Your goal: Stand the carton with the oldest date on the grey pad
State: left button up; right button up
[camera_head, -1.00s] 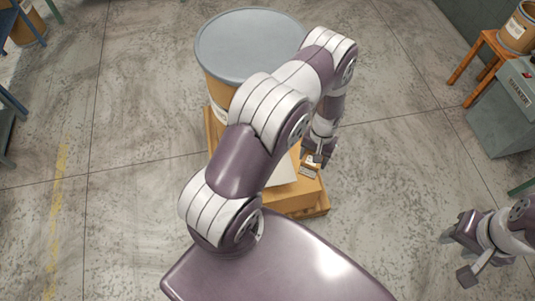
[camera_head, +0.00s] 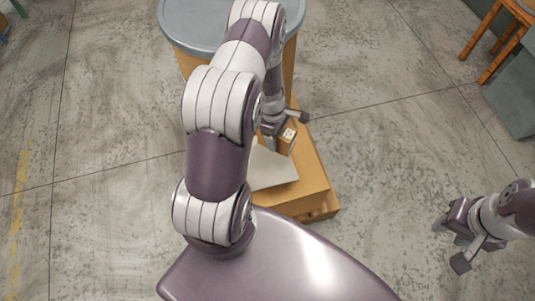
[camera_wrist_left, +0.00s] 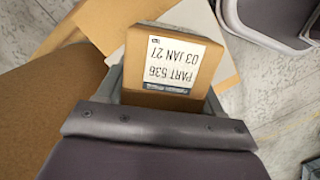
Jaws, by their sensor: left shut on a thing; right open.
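My left gripper (camera_head: 281,138) is shut on a small brown carton (camera_head: 289,137). In the left wrist view the carton (camera_wrist_left: 160,70) sits between the fingers, its white label reading "PART 536, 03 JAN 27" upside down. A pale grey flat square (camera_head: 272,170), which looks like the pad, lies on a wooden pallet or box (camera_head: 312,180), just below the carton in the picture. I cannot tell if the carton touches anything beneath it. No other dated carton can be made out; my left arm hides part of the pallet. My right gripper (camera_head: 450,244) is open and empty over the floor at right.
A large brown drum with a grey lid (camera_head: 185,22) stands behind my left arm. An orange stool (camera_head: 495,50) and a grey-green cabinet (camera_head: 515,95) are at the upper right. The concrete floor between the pallet and the right side is clear.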

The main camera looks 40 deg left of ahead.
pick_arm(q)
jog(key=s+f, duration=0.1)
jog(key=s+a, duration=0.1)
jog(key=s+f+b, duration=0.1)
jog(key=shift+s+a+f, duration=0.25)
jog(key=shift+a+f, duration=0.05)
jog(key=shift+a, duration=0.05)
notch_tip(320, 180, down, 4)
jog(key=shift+r+b, duration=0.1)
jog(key=shift+b, duration=0.6)
jog(key=shift+f, duration=0.2)
jog(key=o, duration=1.5)
jog(key=shift+r, duration=0.1)
